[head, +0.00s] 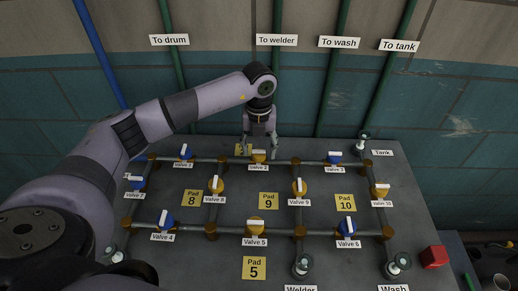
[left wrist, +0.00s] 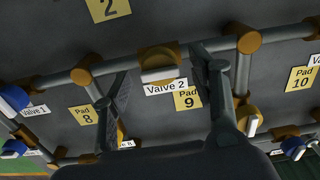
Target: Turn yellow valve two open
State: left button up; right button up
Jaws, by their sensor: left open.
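Yellow valve two (head: 259,158) sits on the upper pipe run of the grey panel, above its "Valve 2" label. Its white bar handle appears to lie along the pipe. It also shows in the left wrist view (left wrist: 160,66), near the middle top. My left gripper (head: 260,146) points down just behind and above this valve, with its fingers spread and empty. In the left wrist view the two fingers (left wrist: 158,84) stand on either side of the valve, apart from it as far as I can tell. My right gripper is not in view.
Yellow valve 5 (head: 255,227), blue valve 1 (head: 186,152) and blue valve 3 (head: 335,157) are among several other valves on the pipes. A red block (head: 434,257) is at the panel's right edge. Green pipes (head: 277,90) climb the wall behind.

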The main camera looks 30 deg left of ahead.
aim_at(259, 151)
pick_arm(q)
notch_tip(259, 151, up, 11)
dwell(0.3)
dwell(0.5)
